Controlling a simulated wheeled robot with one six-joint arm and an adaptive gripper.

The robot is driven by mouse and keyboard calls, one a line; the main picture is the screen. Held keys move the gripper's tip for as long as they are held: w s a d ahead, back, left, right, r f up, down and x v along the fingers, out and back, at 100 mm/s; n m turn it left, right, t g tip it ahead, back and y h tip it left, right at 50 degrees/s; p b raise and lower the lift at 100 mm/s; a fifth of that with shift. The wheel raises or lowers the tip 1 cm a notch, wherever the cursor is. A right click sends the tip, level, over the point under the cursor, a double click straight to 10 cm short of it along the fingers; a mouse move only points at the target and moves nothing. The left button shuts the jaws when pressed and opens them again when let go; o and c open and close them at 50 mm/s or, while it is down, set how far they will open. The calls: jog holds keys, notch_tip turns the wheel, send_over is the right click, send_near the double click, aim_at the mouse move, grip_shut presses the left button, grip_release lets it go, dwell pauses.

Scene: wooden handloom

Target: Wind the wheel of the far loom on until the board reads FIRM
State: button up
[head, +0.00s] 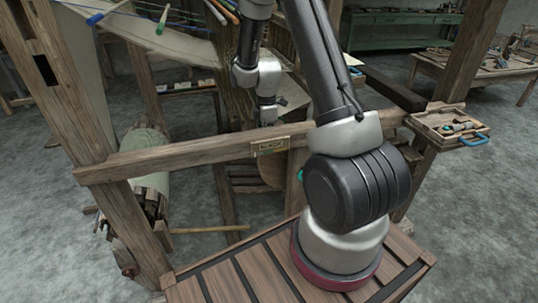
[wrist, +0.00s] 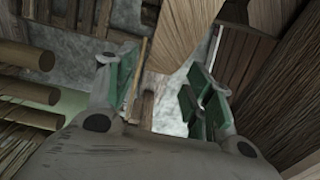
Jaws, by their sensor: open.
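My gripper (wrist: 162,82) shows in the wrist view with its two green-padded fingers spread apart and nothing between them. In the head view its fingers are hidden; my wrist reaches down behind the loom's front wooden rail (head: 190,154). A small brass-coloured plate (head: 269,147) sits on that rail; its lettering is too small to read, and I cannot tell if it is the board. No wheel can be made out for certain. Several round wooden bars (wrist: 28,56) lie left of the fingers in the wrist view. A brown wooden panel (wrist: 183,32) shows beyond the fingers.
A tray of small tools (head: 452,124) is at the right post. A green bench (head: 390,32) stands behind. Grey floor (head: 480,220) is clear at right.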

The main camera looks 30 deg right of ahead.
notch_tip(320, 180, down, 8)
jog(key=shift+r, duration=0.1)
dwell(0.4)
grip_shut()
